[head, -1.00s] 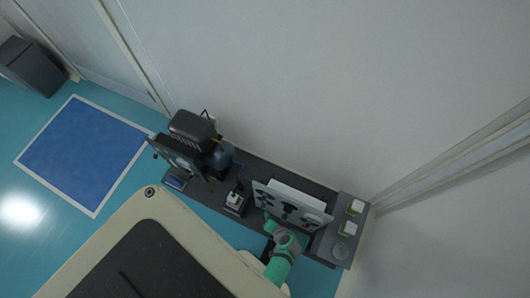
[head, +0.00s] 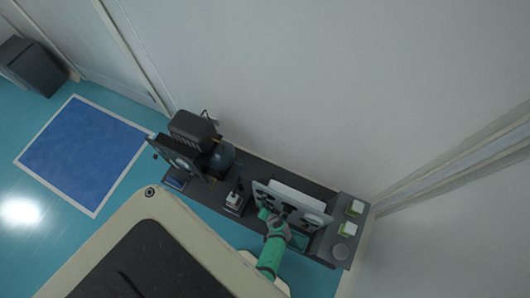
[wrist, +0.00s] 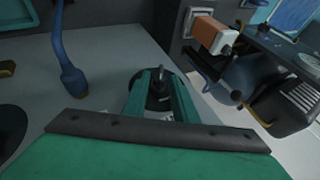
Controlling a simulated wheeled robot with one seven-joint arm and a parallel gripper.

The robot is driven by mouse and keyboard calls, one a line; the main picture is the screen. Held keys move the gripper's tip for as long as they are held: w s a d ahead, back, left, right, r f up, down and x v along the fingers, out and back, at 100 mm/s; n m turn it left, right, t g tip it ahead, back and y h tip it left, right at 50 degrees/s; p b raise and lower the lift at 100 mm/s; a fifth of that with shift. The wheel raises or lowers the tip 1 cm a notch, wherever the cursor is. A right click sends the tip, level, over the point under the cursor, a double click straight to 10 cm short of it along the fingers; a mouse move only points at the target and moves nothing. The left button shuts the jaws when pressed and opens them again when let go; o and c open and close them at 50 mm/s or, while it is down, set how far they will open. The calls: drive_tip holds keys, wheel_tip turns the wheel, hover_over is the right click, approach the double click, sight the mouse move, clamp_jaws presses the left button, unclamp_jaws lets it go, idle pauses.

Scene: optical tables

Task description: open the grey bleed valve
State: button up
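A grey panel (head: 292,202) with dark round fittings stands on the dark bench in the head view. My green gripper (head: 266,214) is close against its front. In the wrist view my gripper (wrist: 158,78) has its two green fingers apart, one on each side of a dark round fitting with a small grey lever (wrist: 157,92). This looks like the grey bleed valve. I cannot tell whether the fingers touch it. The lever's exact angle is hard to read.
A blue-handled part (wrist: 72,72) sits on the panel left of the fingers in the wrist view. An orange-brown block (wrist: 210,34) sticks out at the right. Dark equipment (head: 194,132) stands at the bench's left, and small white-green items (head: 355,207) at its right.

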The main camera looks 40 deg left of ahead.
drive_tip(key=shift+f, duration=0.15)
drive_tip(key=shift+a, duration=0.15)
clamp_jaws()
drive_tip(key=shift+s, duration=0.1)
